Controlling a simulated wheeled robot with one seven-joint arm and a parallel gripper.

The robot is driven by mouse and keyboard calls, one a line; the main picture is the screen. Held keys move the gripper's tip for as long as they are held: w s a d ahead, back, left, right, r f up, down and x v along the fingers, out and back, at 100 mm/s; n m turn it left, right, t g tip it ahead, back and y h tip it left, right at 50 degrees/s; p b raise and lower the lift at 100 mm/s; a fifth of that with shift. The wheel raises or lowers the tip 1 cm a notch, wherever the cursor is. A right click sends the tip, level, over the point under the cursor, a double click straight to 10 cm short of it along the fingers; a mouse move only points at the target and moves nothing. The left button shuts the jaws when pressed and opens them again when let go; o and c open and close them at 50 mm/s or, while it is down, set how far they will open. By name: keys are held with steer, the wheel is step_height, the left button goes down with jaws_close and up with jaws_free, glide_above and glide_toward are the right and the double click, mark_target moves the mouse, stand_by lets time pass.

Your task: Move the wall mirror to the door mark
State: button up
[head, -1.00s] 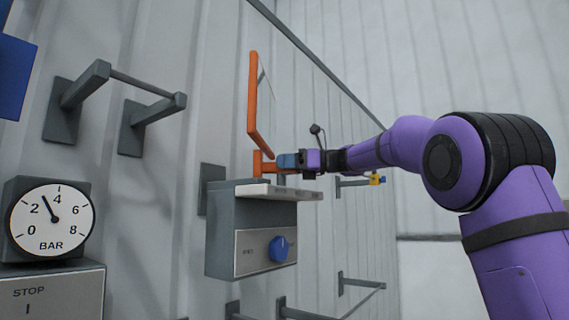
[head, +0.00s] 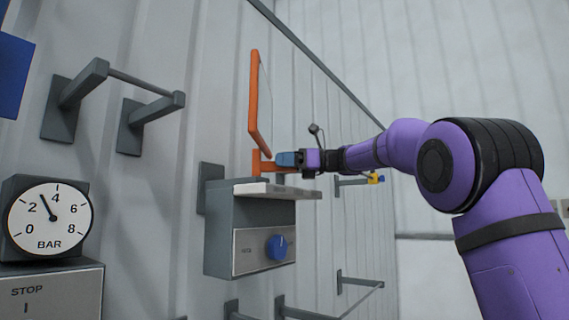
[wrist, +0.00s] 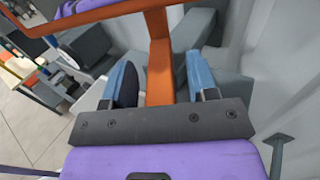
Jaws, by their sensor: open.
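The wall mirror has an orange frame (head: 254,100) and stands out from the ribbed wall, seen nearly edge-on in the head view. Its orange arm (head: 262,168) runs below the frame toward my gripper (head: 284,160). In the wrist view the orange arm (wrist: 159,70) passes between the two blue fingers of my gripper (wrist: 160,80). The fingers are open, with a gap on each side of the arm. Part of the frame (wrist: 90,18) crosses the top of the wrist view. I cannot make out a door mark in these views.
A grey box (head: 225,235) with a blue knob (head: 277,248) and a ledge (head: 270,189) sits just below my gripper. Grey wall brackets (head: 75,100), a pressure gauge (head: 48,218) and a blue panel (head: 14,75) are at left. The right side is open.

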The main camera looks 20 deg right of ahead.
steer(key=v, duration=1)
steer(key=shift+d, duration=0.4)
steer(key=shift+s, duration=0.15)
steer(key=s+a+f+n+g+h, duration=0.1)
steer(key=s+a+f+n+h, duration=0.35)
steer(key=s+f, duration=0.45)
steer(key=s+a+f+n+g+h, duration=0.1)
steer(key=s+a+f+n+h, duration=0.35)
steer(key=s+f, duration=0.4)
steer(key=s+d+f+n+h, duration=0.2)
steer(key=s+f+n+h, duration=0.1)
steer(key=s+f+n, duration=0.4)
steer(key=s+d+f+n+h, duration=0.1)
steer(key=s+f+n+h, duration=0.3)
steer(key=s+f, duration=0.8)
steer(key=n, duration=0.2)
steer(key=shift+d+n, duration=0.4)
steer(key=shift+s+f, duration=0.1)
